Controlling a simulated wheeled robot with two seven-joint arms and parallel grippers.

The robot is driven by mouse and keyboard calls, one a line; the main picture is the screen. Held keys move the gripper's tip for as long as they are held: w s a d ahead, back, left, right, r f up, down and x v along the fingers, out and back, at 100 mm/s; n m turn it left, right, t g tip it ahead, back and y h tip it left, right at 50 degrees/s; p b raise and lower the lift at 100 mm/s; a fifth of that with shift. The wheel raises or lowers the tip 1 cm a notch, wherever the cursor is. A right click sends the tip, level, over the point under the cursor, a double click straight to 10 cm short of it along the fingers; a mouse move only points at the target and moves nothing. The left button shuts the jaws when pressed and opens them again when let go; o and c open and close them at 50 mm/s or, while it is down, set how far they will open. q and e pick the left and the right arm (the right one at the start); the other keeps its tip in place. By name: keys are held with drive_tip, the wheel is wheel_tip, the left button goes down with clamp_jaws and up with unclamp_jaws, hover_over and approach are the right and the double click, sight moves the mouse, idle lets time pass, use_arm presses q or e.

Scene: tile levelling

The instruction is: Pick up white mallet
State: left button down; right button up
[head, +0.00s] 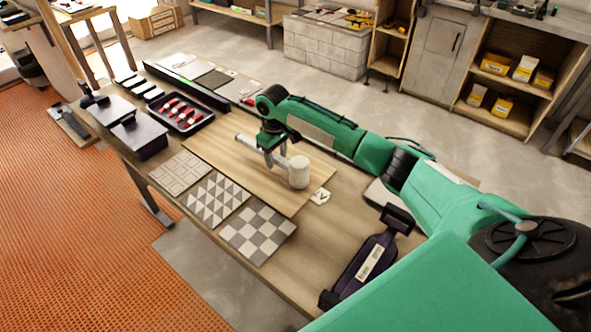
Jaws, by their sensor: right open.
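The white mallet (299,172) lies on the wooden board (225,150) in the middle of the table. Its pale cylindrical head is at the right, and a grey handle runs up and left from it. My right gripper (272,158) points down over the handle, just left of the head, with its jaws open. Whether the fingers straddle the handle or hover above it is hard to tell. The gripper covers part of the handle. My left gripper is not in view.
Three patterned tiles (258,235) lie along the board's front left edge. A dark tray with red pieces (180,111) and dark boxes (138,136) stand at the far left. A dark labelled tool (365,263) lies at the near right. A small white card (320,197) sits by the mallet head.

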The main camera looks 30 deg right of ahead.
sight(276, 156)
drive_tip(key=shift+w+f, duration=0.1)
drive_tip(key=shift+f, duration=1.4)
clamp_jaws()
drive_tip(key=shift+r, duration=0.1)
